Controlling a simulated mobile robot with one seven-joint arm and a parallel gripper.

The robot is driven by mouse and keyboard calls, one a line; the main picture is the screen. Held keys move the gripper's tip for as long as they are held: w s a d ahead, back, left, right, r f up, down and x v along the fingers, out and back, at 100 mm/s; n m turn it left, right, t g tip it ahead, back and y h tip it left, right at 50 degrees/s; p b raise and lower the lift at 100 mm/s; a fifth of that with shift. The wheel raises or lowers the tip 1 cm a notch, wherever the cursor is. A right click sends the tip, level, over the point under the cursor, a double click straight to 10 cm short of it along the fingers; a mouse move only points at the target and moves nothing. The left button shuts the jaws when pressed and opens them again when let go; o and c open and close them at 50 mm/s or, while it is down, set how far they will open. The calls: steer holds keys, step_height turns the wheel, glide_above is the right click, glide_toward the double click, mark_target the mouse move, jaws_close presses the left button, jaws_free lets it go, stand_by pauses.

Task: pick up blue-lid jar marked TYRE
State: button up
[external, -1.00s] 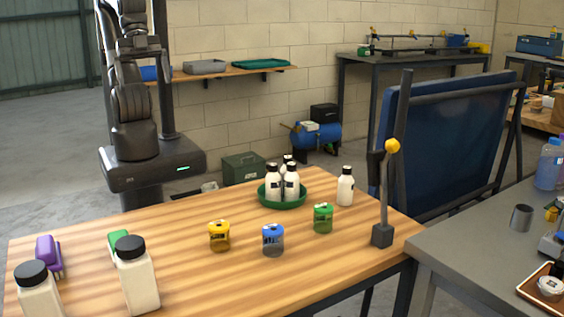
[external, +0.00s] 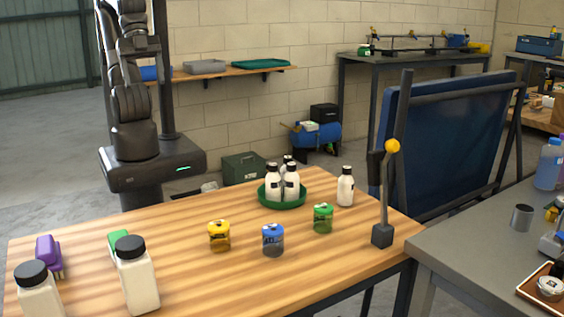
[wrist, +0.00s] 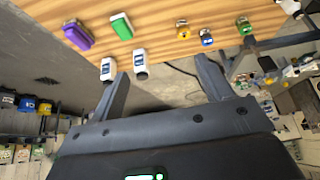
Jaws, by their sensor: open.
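The blue-lid jar (external: 273,240) stands upright on the wooden table, between a yellow-lid jar (external: 219,236) and a green-lid jar (external: 323,218). Its dark label is too small to read. The blue-lid jar also shows near the top of the wrist view (wrist: 206,38), with the yellow-lid jar (wrist: 183,31) and the green-lid jar (wrist: 244,27) beside it. My gripper (wrist: 163,84) is open with nothing between its fingers, well away from the jars. In the external view, my arm is at the upper left behind the table, and my fingers cannot be made out.
A green tray (external: 304,199) holds several white bottles, with another bottle (external: 345,187) beside it. Two large black-capped bottles (external: 137,275), a purple brush (external: 48,256) and a green brush (external: 118,241) occupy the left side.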

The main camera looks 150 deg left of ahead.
steer(key=n+g, duration=0.2)
steer(key=g, duration=0.4)
glide_above(273, 229)
step_height(273, 229, down, 22)
steer(key=shift+w+r, duration=0.15)
steer(key=shift+r, duration=0.1)
step_height(273, 229, down, 6)
steer(key=shift+f, duration=2.65)
steer(key=shift+c, duration=0.5)
